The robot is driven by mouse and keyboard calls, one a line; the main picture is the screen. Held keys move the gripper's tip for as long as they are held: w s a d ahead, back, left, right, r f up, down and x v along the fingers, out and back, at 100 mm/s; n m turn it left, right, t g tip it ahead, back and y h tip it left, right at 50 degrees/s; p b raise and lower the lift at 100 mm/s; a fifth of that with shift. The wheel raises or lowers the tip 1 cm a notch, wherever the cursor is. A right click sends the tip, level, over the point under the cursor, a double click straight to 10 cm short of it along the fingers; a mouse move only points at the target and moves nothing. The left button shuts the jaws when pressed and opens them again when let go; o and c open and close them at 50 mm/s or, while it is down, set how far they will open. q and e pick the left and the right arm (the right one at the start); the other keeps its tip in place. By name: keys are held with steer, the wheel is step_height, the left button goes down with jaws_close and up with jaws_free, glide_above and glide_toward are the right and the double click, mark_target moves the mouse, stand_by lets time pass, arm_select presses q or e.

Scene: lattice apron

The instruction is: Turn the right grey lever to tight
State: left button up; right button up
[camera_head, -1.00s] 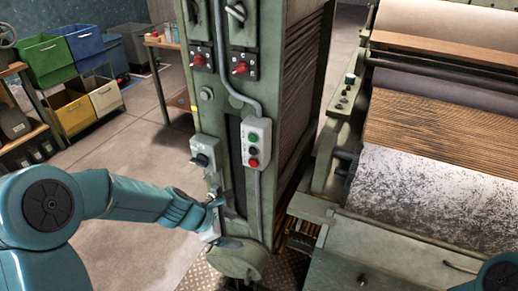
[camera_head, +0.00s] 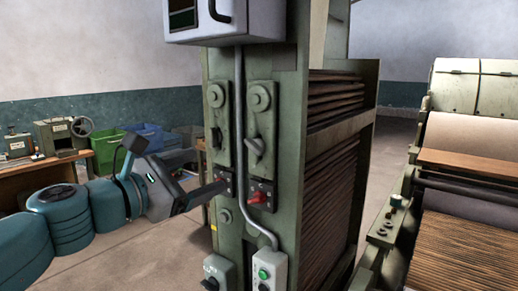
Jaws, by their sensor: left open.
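The right grey lever (camera_head: 254,147) is mounted on the right-hand plate of the green machine column, below a round boss. It slants, with its top to the left and its lower end to the right. A second grey lever (camera_head: 217,138) sits on the left-hand plate. My left gripper (camera_head: 207,184) is open and empty, left of the column and lower than both levers. One dark finger reaches across the column's left edge, in front of where the left red knob was. It is apart from the right lever. My right gripper is out of view.
A red knob (camera_head: 260,198) sits below the right lever. A grey conduit (camera_head: 240,130) runs between the plates. A push-button box (camera_head: 270,271) and a rotary switch (camera_head: 217,272) are lower down. A grey cabinet (camera_head: 207,23) overhangs above. Rollers (camera_head: 470,145) stand right.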

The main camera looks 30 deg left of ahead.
arm_select(q)
steer(key=s, duration=0.1)
steer(key=p, duration=0.2)
glide_toward(252, 147)
steer(key=shift+y, duration=0.3)
steer(key=w, duration=0.8)
steer(key=shift+w+d, duration=0.15)
steer(key=shift+d, duration=0.2)
steer(key=shift+w+f, duration=0.1)
steer(key=c, duration=1.1)
